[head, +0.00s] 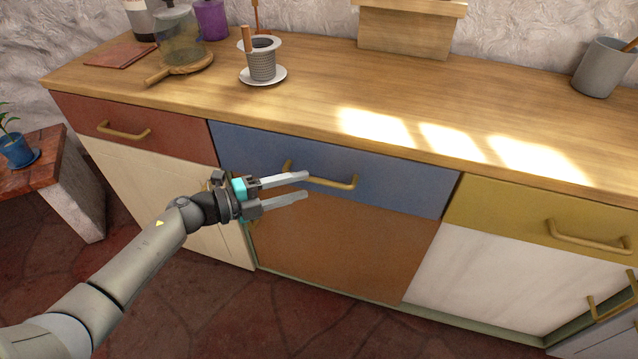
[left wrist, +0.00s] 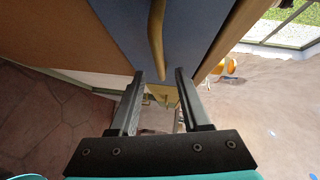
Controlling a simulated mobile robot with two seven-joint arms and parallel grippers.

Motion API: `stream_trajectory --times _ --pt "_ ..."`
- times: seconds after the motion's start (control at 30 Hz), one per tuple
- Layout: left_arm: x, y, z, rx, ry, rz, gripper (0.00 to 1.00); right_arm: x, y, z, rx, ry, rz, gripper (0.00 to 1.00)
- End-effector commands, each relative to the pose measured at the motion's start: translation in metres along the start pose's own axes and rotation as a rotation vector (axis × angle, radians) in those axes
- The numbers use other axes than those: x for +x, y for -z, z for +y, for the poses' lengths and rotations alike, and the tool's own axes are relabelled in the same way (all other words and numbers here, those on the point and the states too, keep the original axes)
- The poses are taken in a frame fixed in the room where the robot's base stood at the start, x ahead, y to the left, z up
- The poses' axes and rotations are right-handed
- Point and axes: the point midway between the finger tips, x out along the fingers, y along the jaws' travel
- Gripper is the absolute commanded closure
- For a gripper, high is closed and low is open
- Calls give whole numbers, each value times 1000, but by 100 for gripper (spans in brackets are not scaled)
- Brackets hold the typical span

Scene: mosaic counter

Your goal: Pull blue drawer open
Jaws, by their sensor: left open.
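The blue drawer (head: 400,186) is in the middle of the counter front in the head view and looks shut, about flush with its neighbours. Its brass bar handle (head: 340,184) runs across the front. My left gripper (head: 305,186) is open and in front of the left part of this handle, hiding some of it. In the left wrist view, the handle (left wrist: 156,35) lies beyond and between the open fingertips (left wrist: 161,74), against the blue drawer front (left wrist: 120,18). Nothing is held; I cannot tell whether a finger touches the handle. My right gripper is not in view.
A red drawer (head: 170,135) is at left and a yellow drawer (head: 500,215) at right. An orange-brown panel (head: 340,250) lies below the blue drawer. The wooden countertop (head: 320,95) carries a cup (head: 262,62) and a grey mug (head: 600,70). The floor in front is clear.

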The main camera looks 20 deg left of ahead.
Motion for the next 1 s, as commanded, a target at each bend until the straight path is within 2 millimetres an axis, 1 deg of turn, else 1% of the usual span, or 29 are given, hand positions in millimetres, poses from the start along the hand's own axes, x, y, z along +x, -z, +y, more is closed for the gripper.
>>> stream_trajectory --times 0.03,0.1,0.3,0.5,0.77,0.8,0.83,1.0 --pt "11 0 0 1 4 0 53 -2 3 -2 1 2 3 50" --pt "22 0 1 -1 3 0 53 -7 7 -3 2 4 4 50" --pt "45 -1 1 -1 1 -1 53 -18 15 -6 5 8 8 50" --pt "56 0 0 -1 1 -1 53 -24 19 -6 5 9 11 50" --pt "56 0 0 -1 0 -1 53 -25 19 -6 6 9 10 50" --pt "56 0 0 -1 0 -1 54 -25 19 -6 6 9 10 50" --pt "56 0 0 -1 0 -1 57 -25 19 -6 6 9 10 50" --pt "56 0 0 -1 0 -1 76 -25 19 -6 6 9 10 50"
